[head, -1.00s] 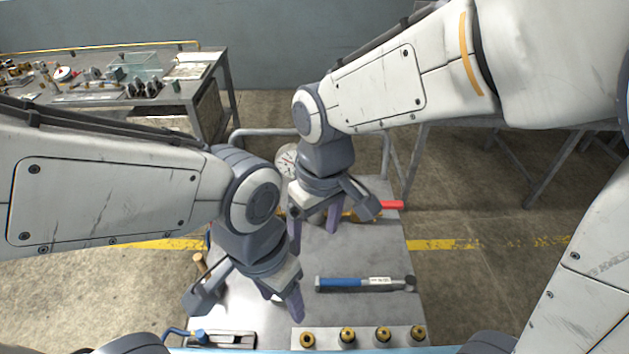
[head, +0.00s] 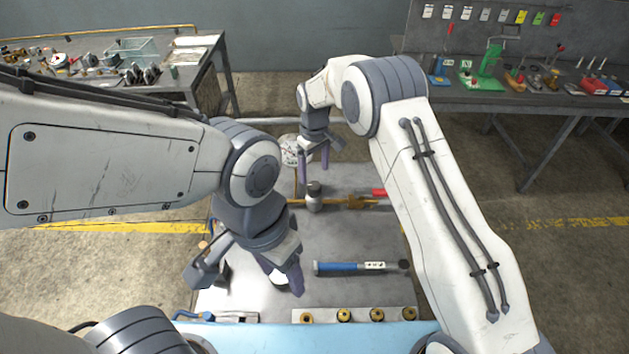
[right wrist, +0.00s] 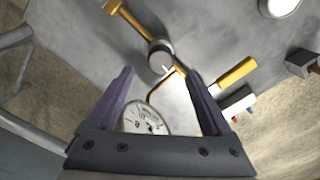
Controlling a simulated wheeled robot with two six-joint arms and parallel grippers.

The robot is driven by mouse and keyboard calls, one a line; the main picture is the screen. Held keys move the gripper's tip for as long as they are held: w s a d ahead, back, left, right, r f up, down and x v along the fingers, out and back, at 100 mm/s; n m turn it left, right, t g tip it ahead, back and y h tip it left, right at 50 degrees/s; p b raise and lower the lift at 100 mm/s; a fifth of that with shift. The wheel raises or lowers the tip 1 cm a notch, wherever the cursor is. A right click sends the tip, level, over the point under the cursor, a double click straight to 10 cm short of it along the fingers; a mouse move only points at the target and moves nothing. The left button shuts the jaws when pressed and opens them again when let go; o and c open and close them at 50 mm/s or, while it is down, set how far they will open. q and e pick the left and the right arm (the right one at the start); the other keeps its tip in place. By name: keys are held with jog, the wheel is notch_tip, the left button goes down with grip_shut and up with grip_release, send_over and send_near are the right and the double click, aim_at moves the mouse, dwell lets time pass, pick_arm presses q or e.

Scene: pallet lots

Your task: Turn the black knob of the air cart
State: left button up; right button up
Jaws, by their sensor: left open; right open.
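The dark knob (head: 314,187) sits on top of a pale round body on the brass pipe (head: 340,203) of the grey cart (head: 350,238). In the right wrist view the knob (right wrist: 160,54) is round, with a white mark on its top, just beyond the fingertips. My right gripper (head: 313,165) is open and empty, pointing down above and behind the knob, apart from it. Its two fingers (right wrist: 161,76) frame the lower middle of the right wrist view. My left gripper (head: 282,277) is open over the front left of the cart; a pale round thing under it is partly hidden.
A white dial gauge (head: 291,150) stands at the cart's back, beside my right gripper. A red handle (head: 379,193) lies right of the knob. Cluttered benches stand at back left and right.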

aim_at(314, 185)
notch_tip(314, 185, down, 6)
jog(key=shift+f+p, duration=0.1)
jog(key=shift+p, duration=0.6)
grip_shut()
jog(key=shift+f+m+b, duration=0.2)
jog(key=shift+m+b, duration=0.75)
jog(key=shift+m, duration=0.05)
jog(key=m+b, duration=0.1)
jog(key=m, duration=0.1)
jog(key=shift+r+m, duration=0.2)
jog(key=shift+m, duration=0.2)
grip_release()
